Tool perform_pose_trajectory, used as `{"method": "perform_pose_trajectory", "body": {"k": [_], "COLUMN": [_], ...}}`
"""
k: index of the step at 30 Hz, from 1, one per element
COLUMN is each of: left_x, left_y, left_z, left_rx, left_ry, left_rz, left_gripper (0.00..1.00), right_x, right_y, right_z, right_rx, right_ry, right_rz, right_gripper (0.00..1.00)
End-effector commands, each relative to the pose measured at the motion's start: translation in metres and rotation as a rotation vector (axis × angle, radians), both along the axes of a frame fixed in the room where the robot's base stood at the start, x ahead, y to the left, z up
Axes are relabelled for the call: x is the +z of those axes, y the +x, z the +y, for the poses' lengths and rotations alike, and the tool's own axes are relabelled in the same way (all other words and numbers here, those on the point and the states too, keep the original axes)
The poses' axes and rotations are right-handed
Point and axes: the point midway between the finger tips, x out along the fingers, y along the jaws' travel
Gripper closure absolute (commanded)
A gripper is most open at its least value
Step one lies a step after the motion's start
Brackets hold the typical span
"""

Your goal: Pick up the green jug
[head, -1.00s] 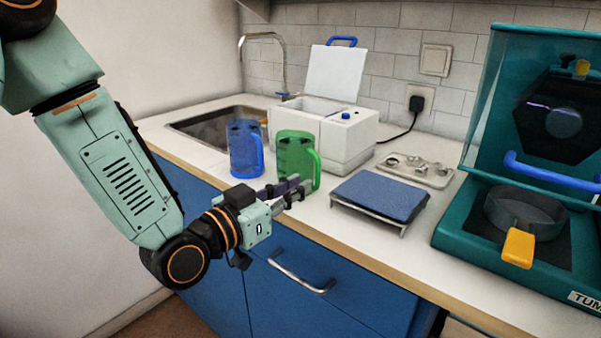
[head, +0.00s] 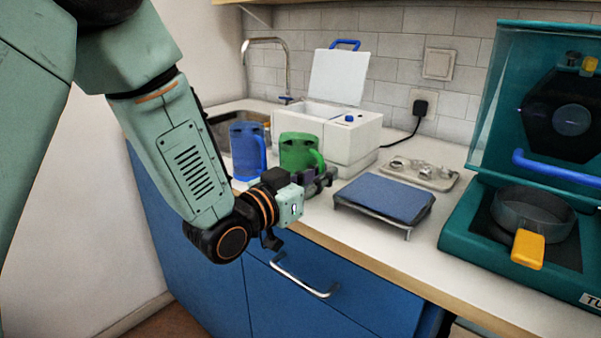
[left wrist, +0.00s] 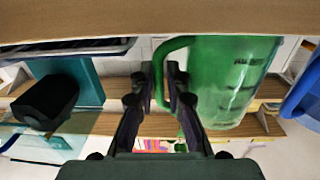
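The green jug (head: 300,149) stands upright on the counter, in front of the white box. My left gripper (head: 317,181) is at its handle, low in front of the jug's right side. In the left wrist view, the jug (left wrist: 232,80) fills the upper right and looks upside down. Its handle runs between the two fingers of my left gripper (left wrist: 161,82), which are close together with the handle filling the gap. The fingertips partly hide the handle. My right gripper is not in view.
A blue jug (head: 247,150) stands just left of the green one. A blue-topped stand (head: 385,197) is to the right, with a metal tray (head: 420,172) behind. The open white box (head: 345,138) is behind the jugs. The teal machine (head: 465,235) is far right.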

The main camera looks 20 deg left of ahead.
Motion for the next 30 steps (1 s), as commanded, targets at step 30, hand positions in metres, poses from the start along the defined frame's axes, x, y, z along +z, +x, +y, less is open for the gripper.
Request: {"method": "perform_pose_trajectory", "body": {"k": [30], "left_x": [0.0005], "left_y": [-0.0002], "left_z": [0.0002], "left_rx": [0.000], "left_ry": [0.000], "left_rz": [-0.002], "left_gripper": [1.00], "right_x": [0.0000], "right_y": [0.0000], "right_z": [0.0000], "right_rx": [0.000], "right_ry": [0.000], "right_rz": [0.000], "right_gripper": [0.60]}}
